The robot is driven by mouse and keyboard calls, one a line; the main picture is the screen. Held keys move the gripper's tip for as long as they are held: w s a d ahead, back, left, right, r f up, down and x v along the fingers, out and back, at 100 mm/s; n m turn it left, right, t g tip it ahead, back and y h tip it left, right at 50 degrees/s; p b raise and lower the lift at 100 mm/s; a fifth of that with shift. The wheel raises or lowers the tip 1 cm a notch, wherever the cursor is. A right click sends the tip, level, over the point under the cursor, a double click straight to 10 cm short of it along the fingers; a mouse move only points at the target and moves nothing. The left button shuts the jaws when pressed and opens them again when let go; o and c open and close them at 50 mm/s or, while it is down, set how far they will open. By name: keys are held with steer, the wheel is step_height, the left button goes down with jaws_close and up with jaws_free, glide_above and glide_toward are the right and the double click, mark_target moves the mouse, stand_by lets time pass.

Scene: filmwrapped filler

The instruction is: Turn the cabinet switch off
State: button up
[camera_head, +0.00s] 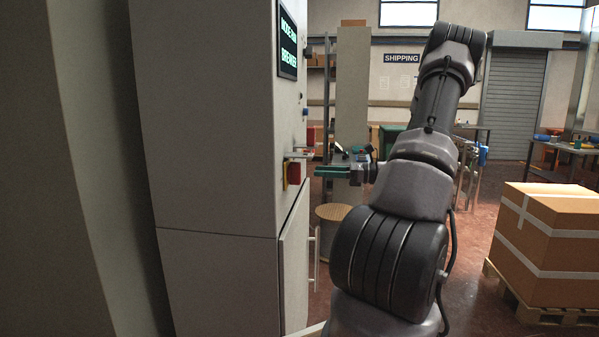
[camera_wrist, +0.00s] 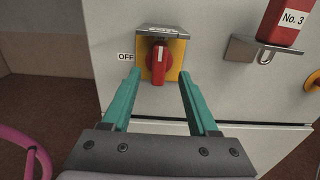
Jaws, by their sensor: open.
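The cabinet switch (camera_wrist: 158,60) is a red rotary knob on a yellow plate under a small metal hood. Its white mark points up, and an OFF label (camera_wrist: 125,57) sits to its left. In the head view the switch (camera_head: 293,173) shows edge-on on the front of the tall grey cabinet (camera_head: 205,130). My gripper (camera_head: 318,172) points at it from the right, with a small gap apparent in that view. In the wrist view my gripper (camera_wrist: 160,75) is open, its two teal fingers on either side of the knob's lower part, holding nothing.
A red No. 3 block (camera_wrist: 285,22) sits at a grey bracket (camera_wrist: 262,50) right of the switch. A sign (camera_head: 288,42) is high on the cabinet. A stool (camera_head: 333,212) and boxes on a pallet (camera_head: 548,240) stand beyond my arm.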

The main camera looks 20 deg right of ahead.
mark_target(295, 173)
steer(key=x, duration=0.7)
steer(key=shift+a, duration=0.1)
jaws_close()
